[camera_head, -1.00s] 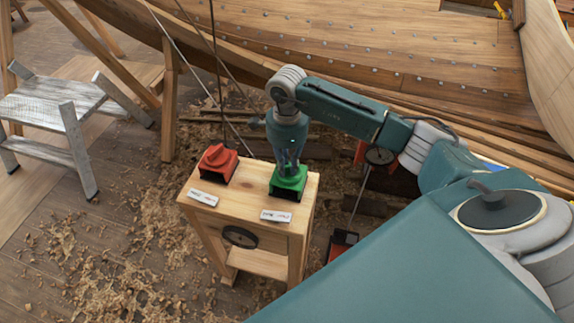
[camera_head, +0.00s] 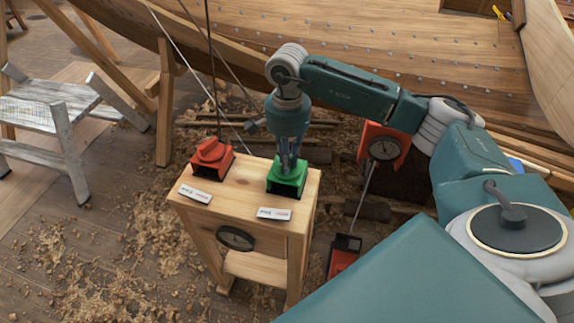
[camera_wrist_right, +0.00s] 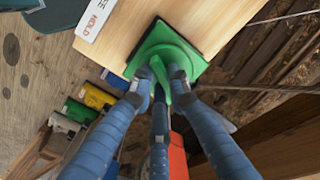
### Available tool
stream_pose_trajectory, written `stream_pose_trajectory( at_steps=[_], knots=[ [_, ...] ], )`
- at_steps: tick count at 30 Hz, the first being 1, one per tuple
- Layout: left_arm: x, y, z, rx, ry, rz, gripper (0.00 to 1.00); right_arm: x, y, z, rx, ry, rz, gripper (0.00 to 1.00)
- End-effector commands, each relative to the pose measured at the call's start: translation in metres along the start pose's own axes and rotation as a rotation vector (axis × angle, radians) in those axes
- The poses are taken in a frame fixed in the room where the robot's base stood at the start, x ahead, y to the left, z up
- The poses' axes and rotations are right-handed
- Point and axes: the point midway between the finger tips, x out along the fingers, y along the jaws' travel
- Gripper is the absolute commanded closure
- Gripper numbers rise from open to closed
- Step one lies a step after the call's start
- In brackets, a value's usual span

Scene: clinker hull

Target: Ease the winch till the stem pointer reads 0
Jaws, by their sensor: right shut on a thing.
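A green control (camera_head: 287,176) with a raised handle stands at the right of the top of a wooden stand (camera_head: 245,190). My right gripper (camera_head: 287,165) points down and is shut on its handle. The wrist view shows the fingers (camera_wrist_right: 165,85) around the green handle (camera_wrist_right: 157,60). A red control (camera_head: 213,158) sits to the left on the same top. A round dark dial (camera_head: 236,239) is on the stand's front. Another dial (camera_head: 384,148) is on an orange-red box behind to the right. Their readings are too small to tell. My left gripper is out of view.
White labels (camera_head: 195,194) (camera_head: 274,214) lie before the controls. A red box (camera_head: 343,256) with a rod stands right of the stand. Grey steps (camera_head: 50,108) stand at left. The planked hull (camera_head: 400,50) fills the back. Shavings cover the floor.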

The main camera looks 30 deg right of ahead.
Motion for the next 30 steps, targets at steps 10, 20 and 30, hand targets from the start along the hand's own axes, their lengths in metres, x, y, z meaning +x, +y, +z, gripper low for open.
stream_pose_trajectory(
  at_steps=[10, 20, 30],
  knots=[
    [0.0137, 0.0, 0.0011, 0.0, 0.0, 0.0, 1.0, -0.0004, 0.0002, -0.0003, -0.129, 0.0, -0.002, 1.0],
    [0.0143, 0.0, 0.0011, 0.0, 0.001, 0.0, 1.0, -0.0016, 0.0003, -0.0002, -0.147, -0.001, -0.002, 1.0],
    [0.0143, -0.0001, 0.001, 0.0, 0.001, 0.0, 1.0, -0.0013, 0.0003, -0.0003, -0.145, 0.0, -0.002, 0.65]
  ],
)
